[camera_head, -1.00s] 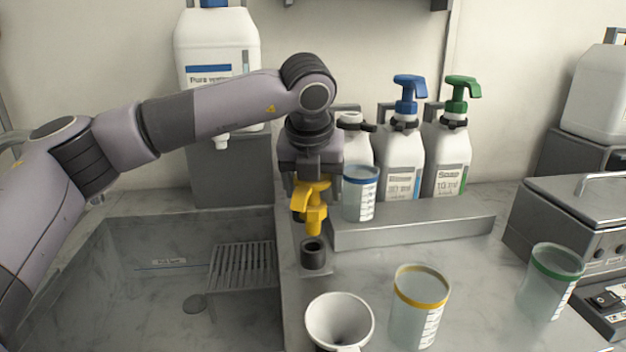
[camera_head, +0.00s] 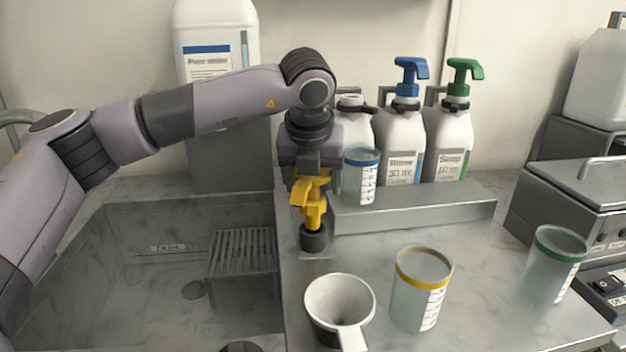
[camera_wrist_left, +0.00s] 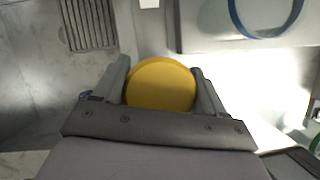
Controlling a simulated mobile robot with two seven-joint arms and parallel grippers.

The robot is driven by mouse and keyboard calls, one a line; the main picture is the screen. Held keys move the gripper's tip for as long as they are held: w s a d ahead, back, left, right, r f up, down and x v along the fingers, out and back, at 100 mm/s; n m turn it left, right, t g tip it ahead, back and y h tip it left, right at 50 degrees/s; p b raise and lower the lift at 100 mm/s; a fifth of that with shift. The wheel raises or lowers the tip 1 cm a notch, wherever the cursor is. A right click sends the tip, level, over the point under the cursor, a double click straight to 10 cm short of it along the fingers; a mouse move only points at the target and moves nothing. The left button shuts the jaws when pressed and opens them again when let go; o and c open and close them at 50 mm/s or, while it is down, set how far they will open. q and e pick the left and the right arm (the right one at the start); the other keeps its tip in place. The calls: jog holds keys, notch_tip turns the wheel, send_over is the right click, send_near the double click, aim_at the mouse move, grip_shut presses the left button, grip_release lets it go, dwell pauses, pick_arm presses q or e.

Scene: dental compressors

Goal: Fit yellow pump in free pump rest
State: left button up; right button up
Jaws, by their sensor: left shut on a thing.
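The yellow pump (camera_head: 311,199) is upright in my left gripper (camera_head: 308,178), which is shut on its head. The pump's round yellow top (camera_wrist_left: 161,85) sits between the two fingers in the left wrist view. The free pump rest (camera_head: 313,238) is a dark round socket on a small plate on the counter. The pump's lower end meets the socket's top; how deep it sits inside I cannot tell. My right gripper is not in view.
Behind, a ledge (camera_head: 420,209) carries white bottles with a blue pump (camera_head: 409,76) and a green pump (camera_head: 464,80), and a blue-rimmed cup (camera_head: 361,178). A white funnel-like cup (camera_head: 339,300), yellow-rimmed cup (camera_head: 421,290) and green-rimmed cup (camera_head: 554,266) stand in front. A sink (camera_head: 130,235) lies left.

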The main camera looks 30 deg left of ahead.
aim_at(313, 196)
pick_arm(q)
jog(key=shift+f+b, duration=1.2)
jog(key=shift+f, duration=0.1)
jog(key=shift+f, duration=0.1)
jog(key=shift+f+b, duration=0.7)
jog(key=shift+b, duration=0.05)
jog(key=o, duration=1.4)
